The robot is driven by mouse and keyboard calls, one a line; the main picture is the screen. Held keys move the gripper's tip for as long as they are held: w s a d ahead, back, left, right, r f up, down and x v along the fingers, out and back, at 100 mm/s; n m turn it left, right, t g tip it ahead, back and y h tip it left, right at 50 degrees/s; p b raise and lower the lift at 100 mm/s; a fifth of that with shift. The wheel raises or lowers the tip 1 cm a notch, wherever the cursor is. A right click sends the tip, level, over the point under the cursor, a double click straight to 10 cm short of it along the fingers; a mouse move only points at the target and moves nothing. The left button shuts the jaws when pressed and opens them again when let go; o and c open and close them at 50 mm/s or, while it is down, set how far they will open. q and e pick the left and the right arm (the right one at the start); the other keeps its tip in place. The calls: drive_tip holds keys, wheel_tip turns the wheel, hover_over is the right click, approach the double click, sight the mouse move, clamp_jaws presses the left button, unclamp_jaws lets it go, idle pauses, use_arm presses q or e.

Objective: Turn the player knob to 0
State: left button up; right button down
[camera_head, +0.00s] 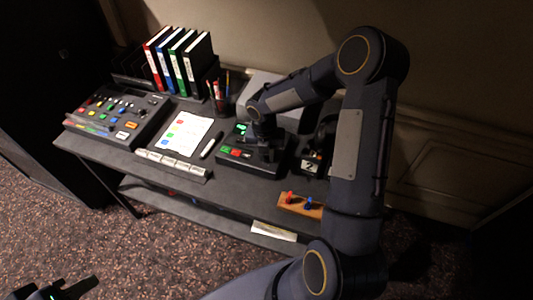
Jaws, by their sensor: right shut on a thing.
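The player (236,158) is a dark box on the desk, with a small green lit display and green and red buttons at its front left. My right gripper (262,140) reaches down onto the player's top from the right. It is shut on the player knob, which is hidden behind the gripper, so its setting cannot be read. My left gripper (66,290) is low at the bottom left, away from the desk and partly cut off. Its opening cannot be made out.
A mixing console (118,116) stands on the desk's left. Binders (180,60), a pen cup (224,103), a sheet (187,131) and a marker (211,145) lie between. A small device marked 2 (310,164) and a wooden strip with red and blue pieces (300,205) are right.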

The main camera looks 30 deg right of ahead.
sight(266, 157)
drive_tip(key=c, duration=1.3)
unclamp_jaws()
drive_tip(key=shift+c, duration=0.2)
drive_tip(key=shift+w+a+r, duration=0.1)
drive_tip(key=shift+a+r, duration=0.05)
drive_tip(key=shift+r, duration=3.8)
drive_tip(key=s+a+r+m+t, duration=0.2)
drive_tip(key=s+r+m, duration=0.8)
drive_tip(key=m, duration=0.3)
drive_tip(key=s+a+r+m+t+y, duration=0.1)
drive_tip(key=s+a+m+t+y, duration=0.1)
drive_tip(key=s+m, duration=0.4)
drive_tip(key=s+a+r+m+t+y, duration=0.1)
drive_tip(key=s+a+m+t+y, duration=0.1)
drive_tip(key=s+m, duration=0.5)
drive_tip(key=a+m, duration=0.1)
drive_tip(key=m, duration=0.3)
drive_tip(key=shift+a+r, duration=0.25)
drive_tip(key=shift+r, duration=0.15)
